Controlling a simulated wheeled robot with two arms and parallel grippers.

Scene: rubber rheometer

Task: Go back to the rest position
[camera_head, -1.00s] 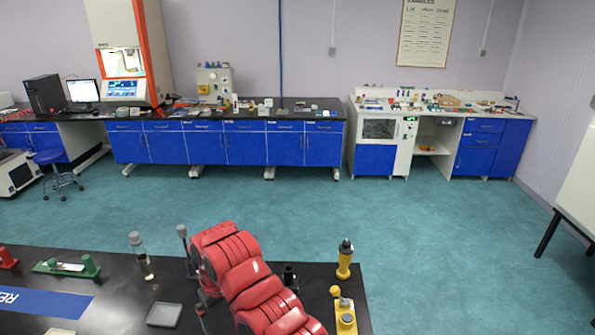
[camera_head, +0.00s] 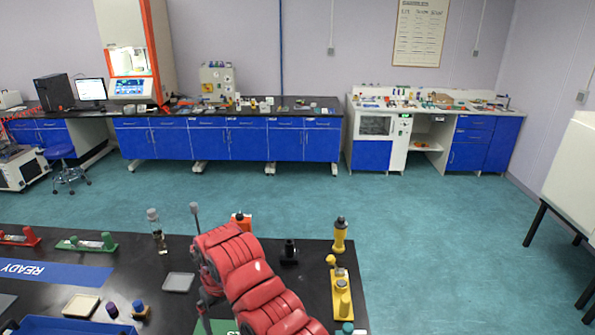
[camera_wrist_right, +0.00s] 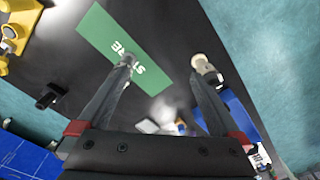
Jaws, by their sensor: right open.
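My right arm (camera_head: 245,280), red with grey parts, reaches in from the bottom right over the black table. My right gripper (camera_wrist_right: 164,62) shows in the right wrist view with its two grey fingers spread wide and nothing between them. It is above the table near a green mat (camera_wrist_right: 112,45) with white lettering. In the head view the arm hides much of that mat. My left arm and gripper are not in either view.
A yellow fixture (camera_head: 342,292) and yellow bottle (camera_head: 340,236) stand right of my arm. Left are a grey tray (camera_head: 178,282), a blue READY mat (camera_head: 50,272) and a blue crate (camera_head: 70,327). Open floor (camera_head: 440,235) lies beyond the table.

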